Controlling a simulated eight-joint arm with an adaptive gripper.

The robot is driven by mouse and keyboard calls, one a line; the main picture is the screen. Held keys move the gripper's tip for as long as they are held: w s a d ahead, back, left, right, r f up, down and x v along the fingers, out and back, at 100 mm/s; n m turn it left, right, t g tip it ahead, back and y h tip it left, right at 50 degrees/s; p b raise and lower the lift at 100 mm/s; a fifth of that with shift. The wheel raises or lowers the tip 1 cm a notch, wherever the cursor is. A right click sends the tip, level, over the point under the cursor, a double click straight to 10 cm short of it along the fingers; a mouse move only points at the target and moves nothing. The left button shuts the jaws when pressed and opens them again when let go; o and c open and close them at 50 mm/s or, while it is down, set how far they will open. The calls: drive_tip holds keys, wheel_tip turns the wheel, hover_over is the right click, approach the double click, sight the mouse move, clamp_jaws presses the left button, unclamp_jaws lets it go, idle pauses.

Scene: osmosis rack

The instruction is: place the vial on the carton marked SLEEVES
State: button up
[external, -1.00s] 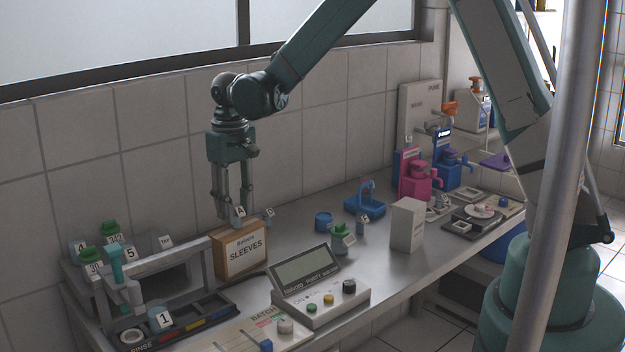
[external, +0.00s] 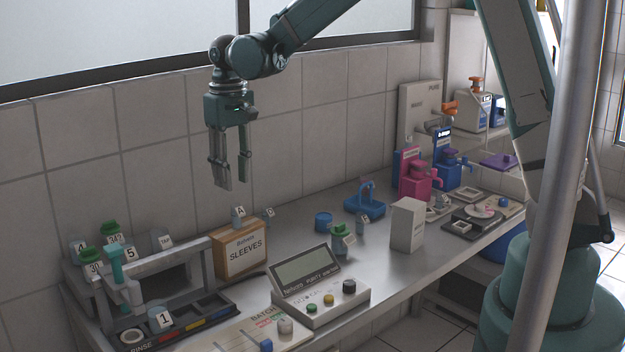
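The carton marked SLEEVES (external: 240,254) stands on the bench against the wall, left of centre, its printed face toward the camera. A small grey vial with a white letter tag (external: 238,217) stands upright on the carton's top. A second small tagged vial (external: 268,213) shows at the carton's right end; I cannot tell whether it rests on the carton or behind it. My gripper (external: 233,183) hangs fingers down above the carton. Its fingers are apart with nothing between them, and a clear gap separates them from the vial below.
A grey rack with green-capped bottles (external: 115,235) stands left of the carton. A control box with a screen (external: 318,285) is in front. A green-capped vial (external: 341,238), a blue pot (external: 323,220) and a white box (external: 405,224) stand to the right.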

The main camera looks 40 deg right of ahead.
drive_tip(key=shift+r, duration=1.75)
drive_tip(key=s+d+r+t, duration=0.3)
drive_tip(key=s+d+r, duration=0.85)
drive_tip(key=s, duration=0.35)
drive_tip(key=s+d+f+t, duration=0.1)
drive_tip(key=s+d, duration=0.3)
drive_tip(key=s, duration=0.4)
drive_tip(key=s+d+f+t, duration=0.1)
drive_tip(key=s+d+t, duration=0.2)
drive_tip(key=s, duration=0.6)
drive_tip(key=shift+s+d+m, duration=0.25)
drive_tip(key=shift+d+m, duration=0.05)
drive_tip(key=shift+d, duration=0.95)
drive_tip(key=shift+f, duration=0.15)
